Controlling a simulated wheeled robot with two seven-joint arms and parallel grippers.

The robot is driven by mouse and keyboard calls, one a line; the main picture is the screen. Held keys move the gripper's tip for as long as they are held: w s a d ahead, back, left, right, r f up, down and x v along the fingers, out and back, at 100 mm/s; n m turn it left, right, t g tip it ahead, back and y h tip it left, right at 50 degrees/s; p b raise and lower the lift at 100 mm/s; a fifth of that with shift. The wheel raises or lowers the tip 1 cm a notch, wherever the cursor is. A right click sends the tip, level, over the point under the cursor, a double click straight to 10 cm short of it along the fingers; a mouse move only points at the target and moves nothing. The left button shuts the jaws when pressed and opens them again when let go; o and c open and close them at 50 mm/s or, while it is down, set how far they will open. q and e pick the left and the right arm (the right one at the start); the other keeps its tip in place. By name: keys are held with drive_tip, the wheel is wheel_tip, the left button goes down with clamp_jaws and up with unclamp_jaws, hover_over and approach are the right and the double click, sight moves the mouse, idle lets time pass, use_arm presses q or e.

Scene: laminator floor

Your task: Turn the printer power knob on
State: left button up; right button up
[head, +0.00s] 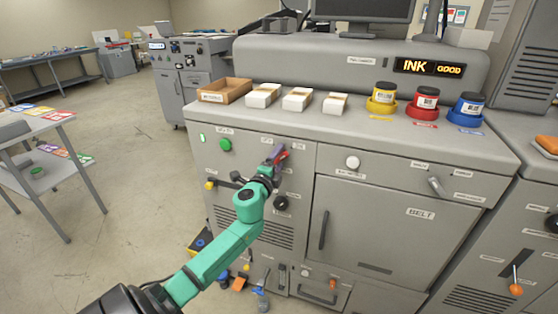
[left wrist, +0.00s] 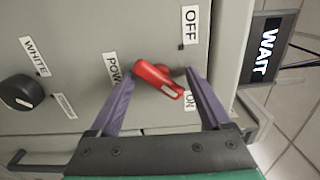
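The red power knob (left wrist: 158,78) is on the printer's grey front panel, between the OFF label (left wrist: 190,25) and the ON label (left wrist: 192,101). Its white-marked end points to the lower right, towards the ON label. A power label (left wrist: 114,70), partly covered, is left of it. My left gripper (left wrist: 162,80) has its two purple fingers apart, one on each side of the knob. I cannot tell whether either finger touches it. In the head view my left gripper (head: 274,160) is at the panel and largely hides the knob (head: 283,155). My right gripper is not in view.
A black knob (left wrist: 20,92) with a WHITE label is left of the power knob. A display (left wrist: 268,52) reads WAIT. A green button (head: 225,145) is on the same panel. Ink jars and trays stand on the printer top. Open floor lies left.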

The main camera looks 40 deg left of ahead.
use_arm(q)
drive_tip(key=shift+s+d, duration=0.1)
drive_tip(key=b+v, duration=0.1)
drive_tip(key=v, duration=1.3)
drive_tip(key=shift+s, duration=0.2)
drive_tip(key=shift+d, duration=0.1)
